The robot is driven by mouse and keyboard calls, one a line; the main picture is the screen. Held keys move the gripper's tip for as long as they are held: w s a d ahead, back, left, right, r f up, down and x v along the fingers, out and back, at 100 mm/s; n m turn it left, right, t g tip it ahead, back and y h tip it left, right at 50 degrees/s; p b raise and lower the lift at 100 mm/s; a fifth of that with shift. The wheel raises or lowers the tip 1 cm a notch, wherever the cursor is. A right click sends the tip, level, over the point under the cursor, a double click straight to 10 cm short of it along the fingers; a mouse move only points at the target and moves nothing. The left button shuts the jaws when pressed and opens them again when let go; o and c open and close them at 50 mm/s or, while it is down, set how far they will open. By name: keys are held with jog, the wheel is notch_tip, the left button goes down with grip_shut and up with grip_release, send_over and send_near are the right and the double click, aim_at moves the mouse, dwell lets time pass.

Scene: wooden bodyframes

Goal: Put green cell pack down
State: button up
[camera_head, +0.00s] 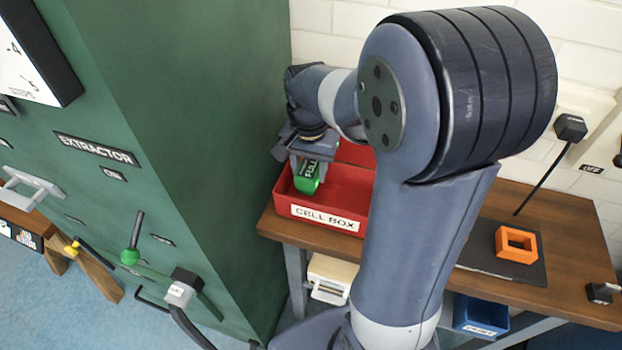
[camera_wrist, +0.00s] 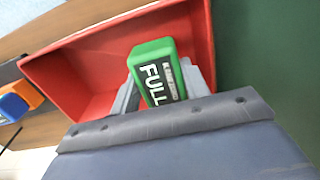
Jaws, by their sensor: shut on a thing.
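The green cell pack (camera_head: 308,180) has a dark label reading "FULL". My gripper (camera_head: 306,172) is shut on it, with one finger on each side. In the wrist view the pack (camera_wrist: 156,68) sits between the fingers of my gripper (camera_wrist: 160,85). The red cell box (camera_head: 350,206), labelled "CELL BOX", stands on the wooden table. The pack is over the left part of the box's opening. I cannot tell whether it touches the box floor. In the wrist view the red box (camera_wrist: 82,72) lies behind the pack, and the visible floor looks empty.
The green extractor cabinet (camera_head: 180,130) stands close on the left of the box. The wooden table (camera_head: 585,265) holds an orange square frame (camera_head: 516,244) on a dark mat at the right. A blue bin (camera_head: 480,316) is below the table. My arm hides the table's middle.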

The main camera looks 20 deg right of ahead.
aim_at(309, 168)
jog(key=shift+f, duration=2)
jog(key=shift+f, duration=0.15)
jog(key=o, duration=1.1)
notch_tip(309, 168, up, 12)
jog(key=shift+r, duration=0.15)
